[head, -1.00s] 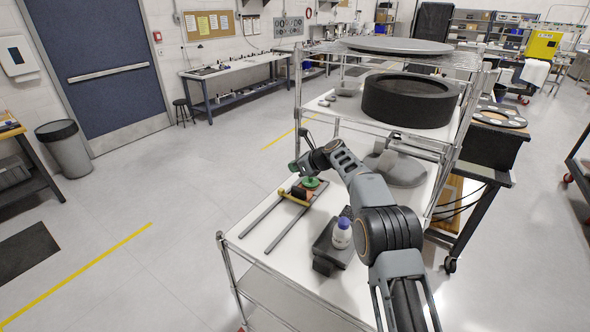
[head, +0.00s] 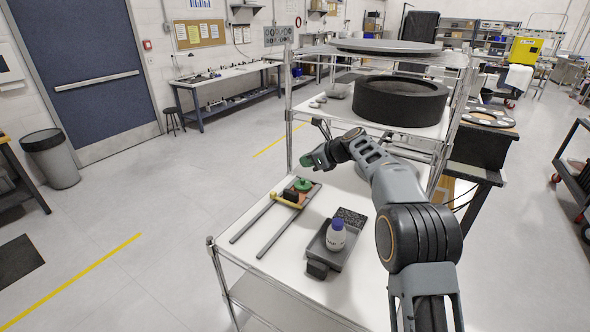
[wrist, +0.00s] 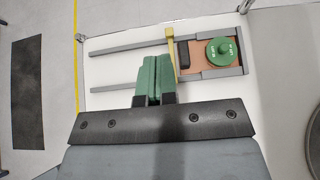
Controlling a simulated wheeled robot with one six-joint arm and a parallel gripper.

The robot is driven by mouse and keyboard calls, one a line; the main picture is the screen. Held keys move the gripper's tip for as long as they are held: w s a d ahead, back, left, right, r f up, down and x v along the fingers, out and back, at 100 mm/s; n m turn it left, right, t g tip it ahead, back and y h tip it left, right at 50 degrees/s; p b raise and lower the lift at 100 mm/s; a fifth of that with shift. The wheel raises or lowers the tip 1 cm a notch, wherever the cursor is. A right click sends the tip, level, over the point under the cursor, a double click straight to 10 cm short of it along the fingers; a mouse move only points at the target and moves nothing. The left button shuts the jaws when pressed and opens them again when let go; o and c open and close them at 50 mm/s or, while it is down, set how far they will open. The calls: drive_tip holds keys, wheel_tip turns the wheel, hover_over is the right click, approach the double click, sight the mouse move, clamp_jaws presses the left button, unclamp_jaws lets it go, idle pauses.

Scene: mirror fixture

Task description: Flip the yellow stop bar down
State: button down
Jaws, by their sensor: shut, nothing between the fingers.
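The fixture's yellow stop bar (head: 287,202) lies across the two grey rails, beside a black block (head: 291,194) and a green knob (head: 303,184) on a copper-coloured plate. In the wrist view the yellow stop bar (wrist: 171,56) runs crosswise at the left edge of the plate; I cannot tell whether it is raised or flat. My gripper (head: 308,161) is shut and empty, above and behind the fixture in the head view. In the wrist view its green fingertips (wrist: 153,60) are together, just left of the bar and apparently apart from it.
The fixture sits on a white cart top (head: 245,238). A cart post (head: 289,122) and a shelf with a black ring (head: 401,99) rise behind. Free cart top lies left of the rails.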

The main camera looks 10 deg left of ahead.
drive_tip(key=shift+b+v, duration=0.35)
drive_tip(key=shift+v, duration=1.95)
drive_tip(key=s+d+f+n+g+h, duration=0.2)
drive_tip(key=s+d+f+n+h, duration=0.3)
drive_tip(key=f+n, duration=0.45)
drive_tip(key=s+d+n+t+h, duration=0.1)
drive_tip(key=s+d+n, duration=0.5)
drive_tip(key=s, duration=0.9)
drive_tip(key=s+d+r+n+h, duration=0.1)
drive_tip(key=s+d+n+h, duration=0.3)
drive_tip(key=s, duration=1.2)
drive_tip(key=shift+s+d+n+t+h, duration=0.3)
drive_tip(key=shift+d+n+t, duration=0.1)
drive_tip(key=shift+d+n, duration=1.05)
drive_tip(key=shift+a+r, duration=0.1)
drive_tip(key=shift+a, duration=0.05)
